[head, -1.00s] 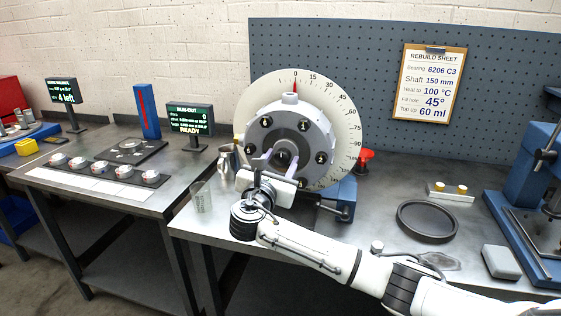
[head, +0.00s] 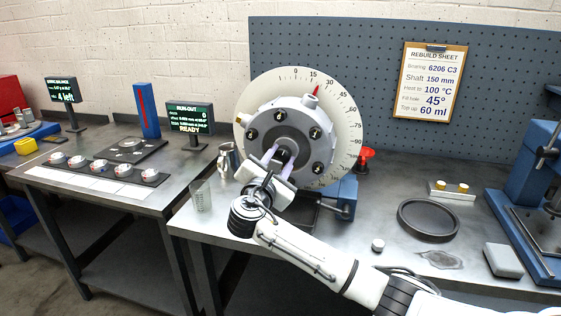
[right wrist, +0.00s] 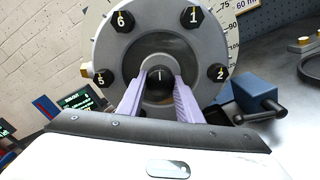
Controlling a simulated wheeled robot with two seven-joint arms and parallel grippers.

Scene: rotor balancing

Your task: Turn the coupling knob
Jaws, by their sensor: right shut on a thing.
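The coupling (head: 262,150) is a grey round body with dark numbered bolts, facing me in front of a white degree dial (head: 345,120). A red pointer (head: 316,91) at its rim stands between the 15 and 30 marks, near the filler boss (head: 309,100). My right gripper (head: 278,157) is tilted and shut on the dark knob at the coupling's centre. In the right wrist view, the two pale purple fingers (right wrist: 160,95) press on both sides of the knob (right wrist: 159,76). Bolts 5, 6, 1 and 2 show around it. My left gripper is not in view.
A clear beaker (head: 202,196) and a metal jug (head: 226,160) stand left of the coupling. The run-out display (head: 190,118) reads READY. The rebuild sheet (head: 429,83) gives fill hole 45°.

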